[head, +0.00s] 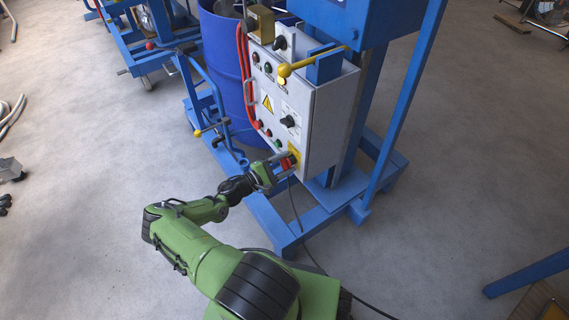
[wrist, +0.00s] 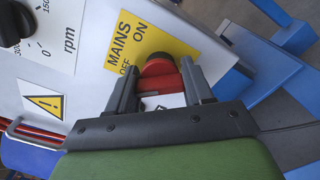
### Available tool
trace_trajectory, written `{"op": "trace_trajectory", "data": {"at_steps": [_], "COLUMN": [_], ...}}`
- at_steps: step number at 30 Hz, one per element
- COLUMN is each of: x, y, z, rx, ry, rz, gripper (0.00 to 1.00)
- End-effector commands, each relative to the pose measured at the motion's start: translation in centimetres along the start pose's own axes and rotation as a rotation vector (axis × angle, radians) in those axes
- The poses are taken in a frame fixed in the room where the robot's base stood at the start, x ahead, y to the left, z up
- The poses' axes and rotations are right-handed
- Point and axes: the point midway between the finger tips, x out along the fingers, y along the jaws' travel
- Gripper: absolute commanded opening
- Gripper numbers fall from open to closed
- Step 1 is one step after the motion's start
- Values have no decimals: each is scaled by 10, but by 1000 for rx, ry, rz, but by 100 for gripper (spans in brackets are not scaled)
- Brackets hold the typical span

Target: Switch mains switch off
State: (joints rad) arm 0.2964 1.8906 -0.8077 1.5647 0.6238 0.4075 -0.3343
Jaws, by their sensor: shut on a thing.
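The mains switch (head: 287,162) is a red rotary handle on a yellow plate, low on the front of the grey control box. In the wrist view the red switch (wrist: 163,75) sits between my two dark fingers, beside the yellow plate (wrist: 137,42) lettered MAINS ON and OFF. My gripper (head: 282,164) is at the plate in the head view, and in the wrist view my gripper (wrist: 160,92) is shut on the red handle. The fingers hide part of the handle, so I cannot tell its exact setting.
The grey control box (head: 318,120) carries several other knobs and buttons, with a rpm dial (wrist: 15,22) near the switch. A blue frame (head: 345,190) stands behind and below. A blue drum (head: 222,70) stands behind left. A black cable (head: 320,262) trails on open floor.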

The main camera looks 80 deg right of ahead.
Motion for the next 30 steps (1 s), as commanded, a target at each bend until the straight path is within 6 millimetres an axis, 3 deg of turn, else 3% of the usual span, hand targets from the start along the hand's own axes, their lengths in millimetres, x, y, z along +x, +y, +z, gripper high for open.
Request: {"op": "trace_trajectory", "data": {"at_steps": [9, 24, 25, 30], "x": [0, 0, 0, 0], "y": [-1, -1, -1, -1], "z": [-1, -1, -1, 0], "rx": [-107, -126, -126, -124], "ry": [2, 2, 2, 2], "rz": [-3, -3, -3, -2], "gripper": [21, 21, 53, 77]}}
